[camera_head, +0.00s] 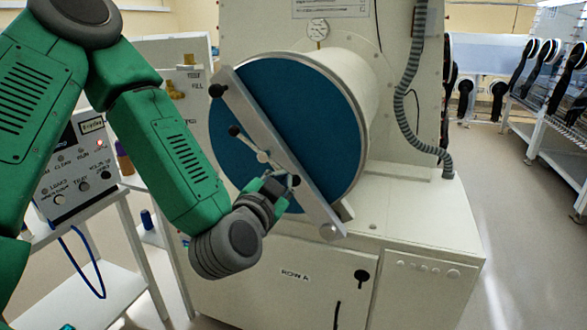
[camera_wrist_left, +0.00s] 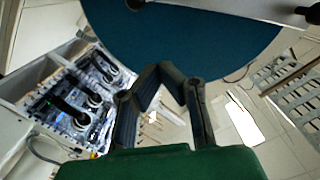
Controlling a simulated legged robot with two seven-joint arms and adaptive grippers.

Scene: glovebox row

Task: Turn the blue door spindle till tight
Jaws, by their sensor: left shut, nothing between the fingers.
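The round blue door (camera_head: 285,85) faces me on the end of a cream cylinder, with a grey bar (camera_head: 262,135) lying diagonally across it. The spindle (camera_head: 262,157) sits at the middle of the bar; its handle has a dark knob (camera_head: 234,130) at the upper left end. Its lower right end is near my left gripper (camera_head: 281,185), which partly hides that area. My left gripper is shut and empty, in front of the lower part of the door; I cannot tell whether it touches the handle. In the left wrist view its fingertips (camera_wrist_left: 163,70) meet below the blue door (camera_wrist_left: 185,45).
A white control box (camera_head: 80,165) stands on a cart at the left, with a blue cable (camera_head: 82,262) hanging. The cream cabinet (camera_head: 420,225) juts out below the door. A grey corrugated hose (camera_head: 405,110) runs down at the right.

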